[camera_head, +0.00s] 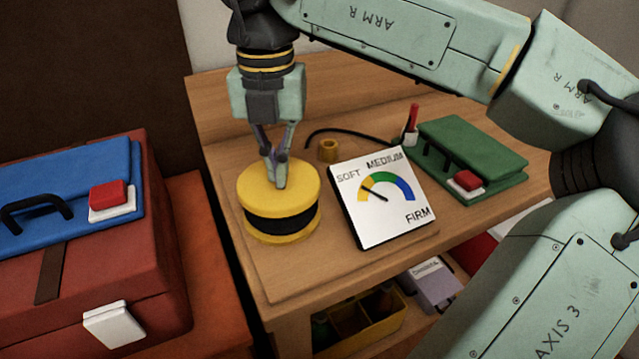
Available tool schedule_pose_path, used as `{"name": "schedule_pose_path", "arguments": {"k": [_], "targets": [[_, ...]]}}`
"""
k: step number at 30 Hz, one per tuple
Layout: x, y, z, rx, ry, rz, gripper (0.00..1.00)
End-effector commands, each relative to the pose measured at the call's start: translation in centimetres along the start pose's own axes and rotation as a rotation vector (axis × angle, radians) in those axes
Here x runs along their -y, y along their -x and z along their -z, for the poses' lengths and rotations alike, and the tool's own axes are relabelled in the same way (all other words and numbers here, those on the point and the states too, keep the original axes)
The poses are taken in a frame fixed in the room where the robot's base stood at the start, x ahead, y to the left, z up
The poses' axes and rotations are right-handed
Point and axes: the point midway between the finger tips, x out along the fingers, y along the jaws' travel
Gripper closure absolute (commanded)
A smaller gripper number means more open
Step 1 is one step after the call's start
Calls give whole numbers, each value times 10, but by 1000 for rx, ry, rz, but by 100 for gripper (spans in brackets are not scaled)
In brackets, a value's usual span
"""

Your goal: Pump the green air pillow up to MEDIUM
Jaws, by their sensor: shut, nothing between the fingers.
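The green air pillow (482,147) lies at the right of the wooden table, with a dark handle and a red-and-white block on it. A yellow round pump (262,218) with a black bellows middle stands at the table's left. My gripper (276,180) points down with its fingers shut and empty, the tips at the pump's top, appearing to touch it. The white gauge (373,227) stands tilted right of the pump, marked SOFT, MEDIUM and FIRM. Its needle points left at the lower yellow end, on the SOFT side.
A blue pillow (63,205) with a similar red-and-white block rests on a red box (120,275) at left. A red-tipped piece (411,122) stands beside the green pillow. A yellow bin (365,318) sits below.

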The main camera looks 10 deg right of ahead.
Motion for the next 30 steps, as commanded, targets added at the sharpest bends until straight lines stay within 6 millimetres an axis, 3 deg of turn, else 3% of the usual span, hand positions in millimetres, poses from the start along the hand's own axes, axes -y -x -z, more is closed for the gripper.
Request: {"name": "schedule_pose_path", "arguments": {"k": [9,20,30], "targets": [[0,-24,0,0,1,0,100],[0,-25,0,0,1,0,100],[0,-39,0,-1,0,0,100]]}}
